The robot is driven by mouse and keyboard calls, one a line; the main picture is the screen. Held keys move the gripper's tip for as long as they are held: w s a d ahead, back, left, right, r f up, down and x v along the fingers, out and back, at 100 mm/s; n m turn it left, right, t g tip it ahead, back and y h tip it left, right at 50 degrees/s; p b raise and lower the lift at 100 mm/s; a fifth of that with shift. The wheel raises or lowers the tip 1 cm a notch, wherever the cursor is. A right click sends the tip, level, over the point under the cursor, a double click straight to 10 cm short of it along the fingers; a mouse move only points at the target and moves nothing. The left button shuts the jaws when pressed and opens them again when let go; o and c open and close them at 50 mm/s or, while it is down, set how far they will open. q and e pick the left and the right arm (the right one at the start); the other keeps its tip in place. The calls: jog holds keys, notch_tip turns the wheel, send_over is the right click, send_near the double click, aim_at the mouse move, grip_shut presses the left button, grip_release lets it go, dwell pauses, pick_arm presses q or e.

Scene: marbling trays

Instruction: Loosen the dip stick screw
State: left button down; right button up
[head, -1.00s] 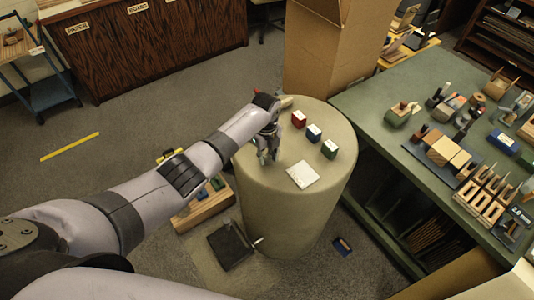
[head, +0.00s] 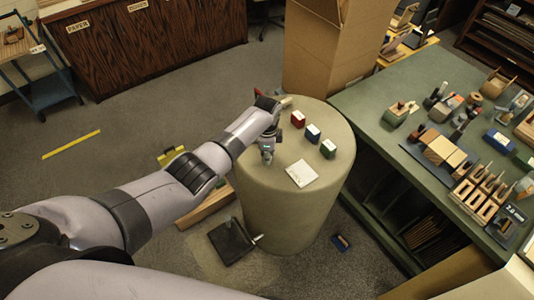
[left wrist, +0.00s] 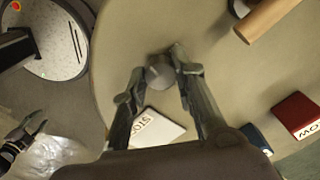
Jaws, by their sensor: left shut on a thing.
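A small grey round knob (left wrist: 160,72) shows between the two fingertips of my left gripper (left wrist: 158,78) in the left wrist view. My left gripper is shut on it, over the top of the drum-shaped stand. In the head view the left gripper (head: 267,155) points down near the left side of the stand's top (head: 318,118), and the knob is hidden there. Whether this knob is the dip stick screw I cannot tell.
A red block (head: 298,119), a blue block (head: 313,133), a green block (head: 328,148) and a white card (head: 301,173) lie on the stand. A tan wooden cylinder (left wrist: 268,20) is near the gripper. A green workbench (head: 385,92) with tools stands right; a cardboard box (head: 320,50) stands behind.

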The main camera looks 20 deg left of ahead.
pick_arm(q)
jog(key=n, duration=0.4)
jog(key=shift+r+n+p, duration=0.15)
jog(key=shift+n+p, duration=0.15)
jog(key=shift+p, duration=0.1)
jog(key=n, duration=0.4)
jog(key=shift+n+p, duration=0.3)
jog(key=n, duration=0.4)
jog(key=shift+w+n, duration=0.1)
jog(key=shift+n, duration=0.2)
jog(key=n, duration=2.3)
jog(key=shift+n, duration=0.4)
